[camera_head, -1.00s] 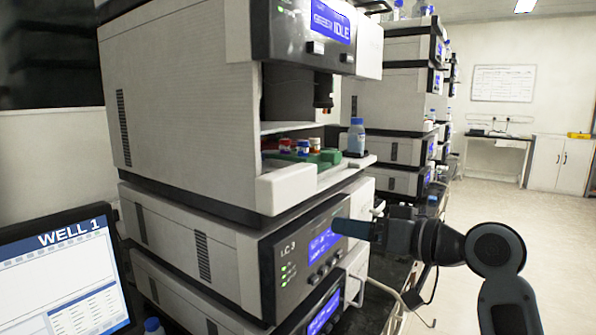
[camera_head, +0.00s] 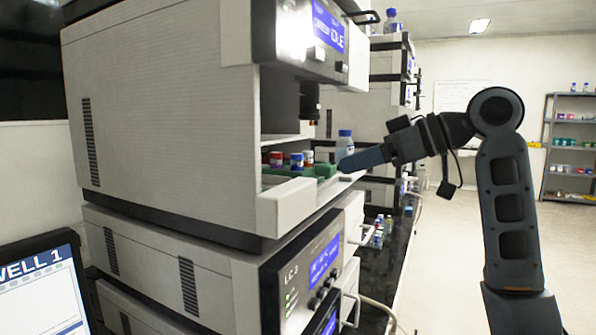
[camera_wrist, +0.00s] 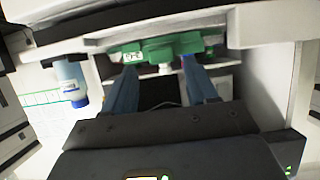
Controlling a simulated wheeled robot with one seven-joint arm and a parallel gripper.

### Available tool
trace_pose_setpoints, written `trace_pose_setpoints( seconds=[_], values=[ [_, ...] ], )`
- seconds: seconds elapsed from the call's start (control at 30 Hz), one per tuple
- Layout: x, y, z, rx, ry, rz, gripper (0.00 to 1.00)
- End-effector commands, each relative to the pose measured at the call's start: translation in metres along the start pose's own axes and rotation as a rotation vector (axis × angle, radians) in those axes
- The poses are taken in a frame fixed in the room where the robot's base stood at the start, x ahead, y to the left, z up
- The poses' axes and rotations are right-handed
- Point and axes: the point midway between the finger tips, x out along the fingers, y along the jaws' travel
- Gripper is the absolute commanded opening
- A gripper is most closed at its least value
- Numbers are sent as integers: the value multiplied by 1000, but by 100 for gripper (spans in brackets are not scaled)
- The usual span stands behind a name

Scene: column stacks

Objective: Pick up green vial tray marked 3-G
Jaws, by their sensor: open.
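The green vial tray (camera_head: 325,170) sits on the open shelf of the upper white instrument, holding vials with red, blue and white caps. In the wrist view, which looks upside down, the tray (camera_wrist: 188,43) has a white label at its left end, too small to read surely. My gripper (camera_head: 343,166) points left at the tray's near right end. In the wrist view my gripper (camera_wrist: 159,66) is open, its two blue-grey fingers apart, tips close to the tray's end. Whether they touch it cannot be told.
A clear bottle with a blue cap (camera_head: 345,145) stands just behind my fingertips; it also shows in the wrist view (camera_wrist: 68,75). The instrument's white side wall (camera_head: 285,205) and overhanging top (camera_head: 300,40) bound the shelf. Open floor lies to the right.

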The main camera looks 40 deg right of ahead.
Motion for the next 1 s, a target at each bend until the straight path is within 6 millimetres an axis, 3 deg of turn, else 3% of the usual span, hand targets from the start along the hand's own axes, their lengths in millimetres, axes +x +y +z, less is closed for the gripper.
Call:
trace_pose_setpoints(
  seconds=[0.3,0.63,1.0],
  values=[
    [42,-2,0,1,-1,-1,57],
    [48,-2,0,-1,0,2,56],
    [48,-2,0,-1,0,1,21]
  ],
)
